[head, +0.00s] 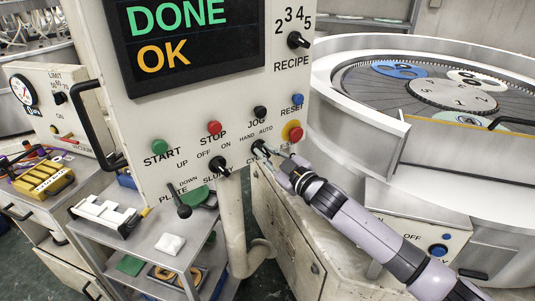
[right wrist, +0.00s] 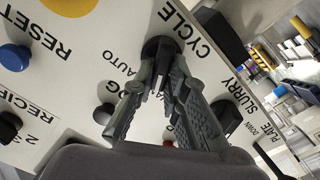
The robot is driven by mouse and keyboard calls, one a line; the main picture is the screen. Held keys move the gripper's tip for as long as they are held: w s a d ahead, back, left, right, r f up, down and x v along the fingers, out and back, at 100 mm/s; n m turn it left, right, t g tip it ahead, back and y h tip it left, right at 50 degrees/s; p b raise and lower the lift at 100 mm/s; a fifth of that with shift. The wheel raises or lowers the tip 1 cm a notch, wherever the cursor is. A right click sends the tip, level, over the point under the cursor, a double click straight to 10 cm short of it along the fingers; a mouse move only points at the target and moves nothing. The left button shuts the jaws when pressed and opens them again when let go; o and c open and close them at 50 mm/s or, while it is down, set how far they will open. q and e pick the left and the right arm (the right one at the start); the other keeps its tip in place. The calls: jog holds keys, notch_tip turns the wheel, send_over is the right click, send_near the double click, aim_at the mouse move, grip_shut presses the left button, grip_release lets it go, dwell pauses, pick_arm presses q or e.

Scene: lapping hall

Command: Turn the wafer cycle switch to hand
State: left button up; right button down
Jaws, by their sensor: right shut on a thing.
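The cycle switch (head: 258,147) is a black knob low on the right of the cream control panel (head: 140,122), under the words HAND and AUTO. My right gripper (head: 272,155) reaches it from the lower right. In the right wrist view the same switch (right wrist: 160,45) sits beside the word CYCLE, and my right gripper's fingers (right wrist: 162,80) are closed on it. The fingers hide much of the knob and the nearby lettering, so I cannot tell whether it points to HAND or AUTO. My left gripper is not in view.
The slurry switch (head: 220,166) and plate lever (head: 179,202) are left of the gripper. Start (head: 159,146), stop (head: 214,128), jog (head: 260,112) and reset (head: 298,99) buttons sit above. The screen (head: 190,40) reads DONE OK. The lapping machine (head: 345,110) stands right.

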jog(key=c, duration=1.6)
grip_release()
jog(key=shift+s+d, duration=0.1)
jog(key=v, duration=1.1)
jog(key=shift+s+d, duration=0.25)
jog(key=shift+s, duration=0.05)
